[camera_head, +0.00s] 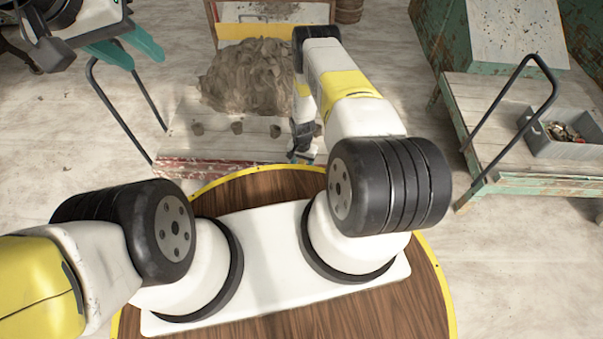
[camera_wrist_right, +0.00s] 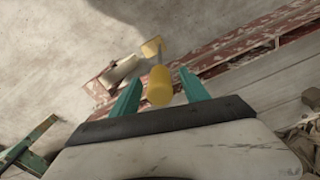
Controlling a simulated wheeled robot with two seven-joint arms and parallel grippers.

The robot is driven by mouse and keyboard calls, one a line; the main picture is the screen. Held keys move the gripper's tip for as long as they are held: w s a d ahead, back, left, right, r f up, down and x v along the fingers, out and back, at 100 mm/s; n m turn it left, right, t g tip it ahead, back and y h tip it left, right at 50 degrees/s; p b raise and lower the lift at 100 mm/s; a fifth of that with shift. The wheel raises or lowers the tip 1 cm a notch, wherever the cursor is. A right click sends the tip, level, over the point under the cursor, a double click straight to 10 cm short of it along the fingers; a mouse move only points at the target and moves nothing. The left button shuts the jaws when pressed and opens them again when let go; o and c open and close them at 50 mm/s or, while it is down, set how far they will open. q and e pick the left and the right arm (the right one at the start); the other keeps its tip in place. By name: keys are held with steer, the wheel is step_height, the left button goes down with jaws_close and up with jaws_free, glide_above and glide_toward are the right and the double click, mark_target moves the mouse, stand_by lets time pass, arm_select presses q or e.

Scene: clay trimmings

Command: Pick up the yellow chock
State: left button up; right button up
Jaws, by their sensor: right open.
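A rounded yellow piece (camera_wrist_right: 158,86), which seems to be the yellow chock, shows in the right wrist view. It appears between the two teal fingers of my right gripper (camera_wrist_right: 160,88), with a gap to each finger. A second, smaller yellow piece (camera_wrist_right: 152,46) lies just beyond it; I cannot tell whether the two are joined. In the head view my right gripper (camera_head: 303,156) is low at the near edge of the clay table, mostly hidden by its arm, and no chock shows there. My left gripper (camera_head: 146,60) is open and empty at the upper left.
A clay heap (camera_head: 245,78) and several small pots lie on the low cart (camera_head: 200,150) with a red-and-white front edge. A dark handle rail (camera_head: 118,115) stands at its left. A green bench (camera_head: 480,110) at right holds a grey bin (camera_head: 560,147). The floor between is clear.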

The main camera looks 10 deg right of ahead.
step_height(320, 180, down, 4)
steer(key=shift+w+f, duration=0.1)
jaws_close()
stand_by(1.5)
